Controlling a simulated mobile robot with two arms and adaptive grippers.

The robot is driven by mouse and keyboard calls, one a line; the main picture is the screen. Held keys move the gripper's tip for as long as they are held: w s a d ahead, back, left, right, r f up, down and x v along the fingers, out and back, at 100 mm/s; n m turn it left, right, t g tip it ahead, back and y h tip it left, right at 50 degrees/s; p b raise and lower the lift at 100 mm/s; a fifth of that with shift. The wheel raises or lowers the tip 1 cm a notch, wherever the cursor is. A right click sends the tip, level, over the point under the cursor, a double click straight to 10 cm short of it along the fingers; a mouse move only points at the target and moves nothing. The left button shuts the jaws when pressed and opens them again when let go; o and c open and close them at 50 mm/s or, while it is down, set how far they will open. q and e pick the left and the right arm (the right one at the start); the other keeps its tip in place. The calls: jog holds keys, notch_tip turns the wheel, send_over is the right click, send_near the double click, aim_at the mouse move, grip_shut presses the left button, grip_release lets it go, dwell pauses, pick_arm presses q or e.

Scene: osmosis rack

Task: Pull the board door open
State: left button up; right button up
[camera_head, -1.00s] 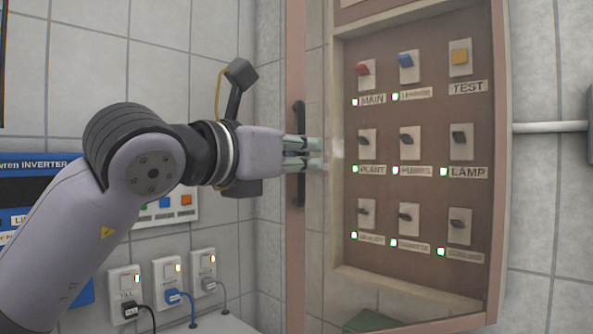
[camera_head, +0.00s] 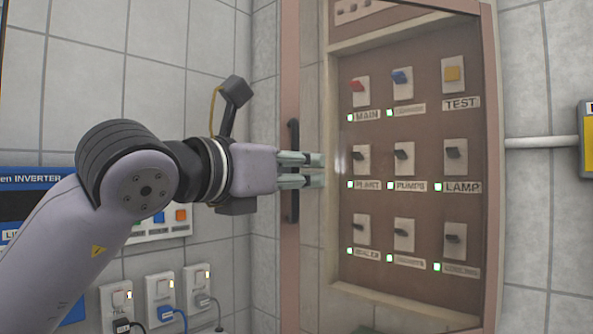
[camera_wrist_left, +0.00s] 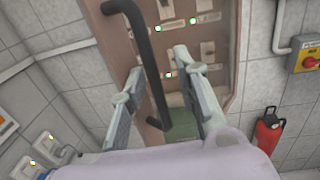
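The board door (camera_head: 290,255) has a reddish-brown frame and a clear pane. It stands in front of a brown switch panel; I cannot tell whether it is slightly ajar. Its black vertical handle (camera_head: 293,206) is on the left side of the frame. My left gripper (camera_head: 318,169) reaches in from the left at the middle of the handle, its fingers crossing it. In the left wrist view the fingers (camera_wrist_left: 159,63) are spread apart, with the black handle (camera_wrist_left: 148,62) running between them. No firm contact shows. My right gripper is not in view.
Switches with green lights sit behind the pane. Left are a blue-topped inverter (camera_head: 30,182) and wall sockets with plugs (camera_head: 162,293). Right are a pipe (camera_head: 540,142) and a yellow box (camera_head: 587,140). A red extinguisher (camera_wrist_left: 268,132) shows in the left wrist view.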

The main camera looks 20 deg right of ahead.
pick_arm(q)
jog(key=v, duration=1.2)
jog(key=shift+c, duration=0.6)
